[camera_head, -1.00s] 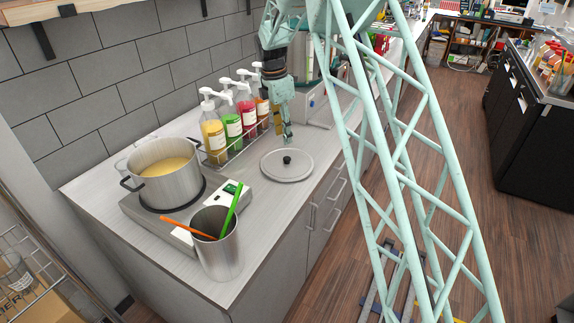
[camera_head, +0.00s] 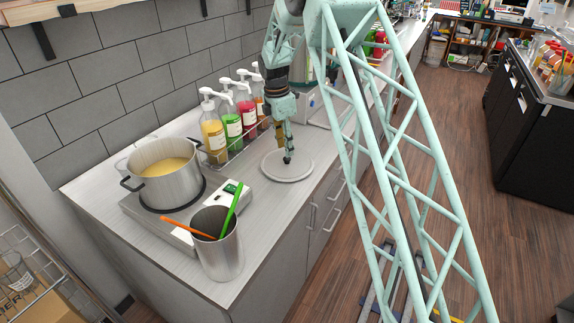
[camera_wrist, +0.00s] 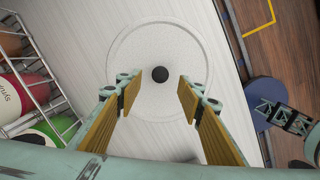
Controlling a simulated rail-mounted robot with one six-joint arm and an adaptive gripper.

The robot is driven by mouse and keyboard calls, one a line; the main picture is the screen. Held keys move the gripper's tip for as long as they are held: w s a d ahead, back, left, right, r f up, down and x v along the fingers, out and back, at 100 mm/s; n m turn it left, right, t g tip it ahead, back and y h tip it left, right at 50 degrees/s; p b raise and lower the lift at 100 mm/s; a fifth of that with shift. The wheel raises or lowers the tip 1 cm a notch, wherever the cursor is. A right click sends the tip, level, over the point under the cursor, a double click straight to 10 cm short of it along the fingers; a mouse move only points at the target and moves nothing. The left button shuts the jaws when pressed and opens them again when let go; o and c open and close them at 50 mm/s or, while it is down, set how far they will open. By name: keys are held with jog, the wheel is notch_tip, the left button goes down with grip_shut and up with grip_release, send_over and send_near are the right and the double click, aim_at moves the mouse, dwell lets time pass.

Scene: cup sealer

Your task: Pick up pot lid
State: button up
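The pot lid (camera_head: 275,168) is a round grey disc lying flat on the counter. Its black knob (camera_wrist: 160,74) shows at the lid's middle in the wrist view. My gripper (camera_head: 287,152) points down just above the lid, close to the knob. In the wrist view my gripper (camera_wrist: 155,97) is open, with its two fingers apart and the knob lying between and slightly beyond the fingertips. The fingers do not visibly touch the knob. The pot (camera_head: 170,180) with yellow liquid stands at the left on a hot plate.
Several pump bottles (camera_head: 214,133) stand in a wire rack behind the lid. A metal cup (camera_head: 218,256) with green and orange sticks stands at the counter's front. The hot plate (camera_head: 180,226) is left of the lid. The counter's edge runs close to the lid's right.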

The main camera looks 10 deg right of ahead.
jog(key=shift+w+d+f, duration=0.1)
jog(key=shift+d+f, duration=0.1)
jog(key=shift+f, duration=1.1)
jog(key=shift+d+f, duration=0.15)
jog(key=shift+f, duration=1.1)
jog(key=shift+c, duration=0.2)
jog(key=c, duration=1)
jog(key=shift+r, duration=0.1)
jog(key=shift+r, duration=1.75)
jog(key=s, duration=0.5)
jog(key=s+r, duration=0.1)
jog(key=s, duration=0.4)
jog(key=s+b, duration=0.1)
jog(key=s, duration=0.5)
jog(key=shift+r, duration=0.15)
jog(key=shift+r, duration=0.1)
